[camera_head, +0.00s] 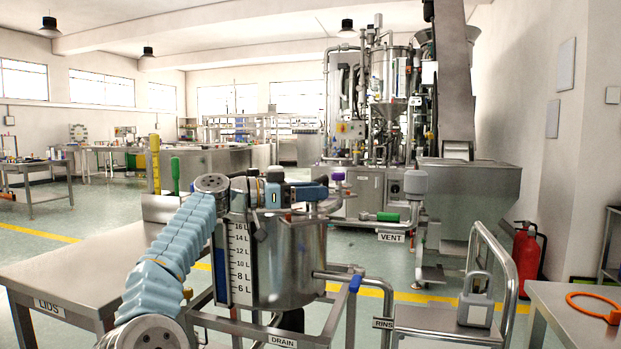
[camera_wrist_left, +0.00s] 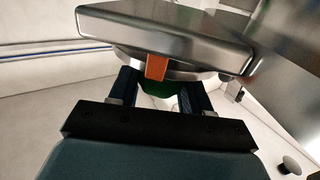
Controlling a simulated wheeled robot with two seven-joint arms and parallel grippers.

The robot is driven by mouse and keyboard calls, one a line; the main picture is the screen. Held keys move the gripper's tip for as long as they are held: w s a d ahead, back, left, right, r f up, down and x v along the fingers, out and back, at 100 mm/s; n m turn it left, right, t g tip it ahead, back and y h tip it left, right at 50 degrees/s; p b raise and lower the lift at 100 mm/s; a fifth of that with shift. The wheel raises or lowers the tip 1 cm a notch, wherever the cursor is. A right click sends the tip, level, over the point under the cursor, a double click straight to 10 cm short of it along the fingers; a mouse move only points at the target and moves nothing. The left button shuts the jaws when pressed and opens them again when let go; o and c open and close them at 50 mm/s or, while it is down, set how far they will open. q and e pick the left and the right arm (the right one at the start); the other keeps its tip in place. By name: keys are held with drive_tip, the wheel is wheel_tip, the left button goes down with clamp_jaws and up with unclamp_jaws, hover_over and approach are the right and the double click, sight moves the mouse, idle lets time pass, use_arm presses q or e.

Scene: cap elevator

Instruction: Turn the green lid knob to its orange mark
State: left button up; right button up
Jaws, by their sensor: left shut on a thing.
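The steel tank (camera_head: 290,262) with a litre scale on its left side stands in front of me. My left gripper (camera_head: 314,193) reaches over its top from the left. In the left wrist view, the green lid knob (camera_wrist_left: 158,90) sits between the two dark fingers, and my left gripper (camera_wrist_left: 162,98) is shut on it. An orange mark (camera_wrist_left: 157,67) shows right beside the knob, in front of a steel part. The fingers hide the knob's sides, and I cannot make out its exact angle. My right gripper is not in view.
A purple knob (camera_head: 338,176) stands just right of my gripper. The VENT pipe's green handle (camera_head: 388,217) is farther right. A steel LIDS table (camera_head: 70,275) is at the left. A grey padlock-shaped object (camera_head: 476,301) stands on the steel stand at the right.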

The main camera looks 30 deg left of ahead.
use_arm(q)
drive_tip(key=shift+m+g+h, duration=0.5)
drive_tip(key=shift+g+h, duration=0.1)
drive_tip(key=o, duration=1)
drive_tip(key=shift+c, duration=0.2)
drive_tip(key=shift+a, duration=0.1)
drive_tip(key=v, duration=1.3)
drive_tip(key=shift+s+a, duration=0.2)
drive_tip(key=shift+s, duration=0.15)
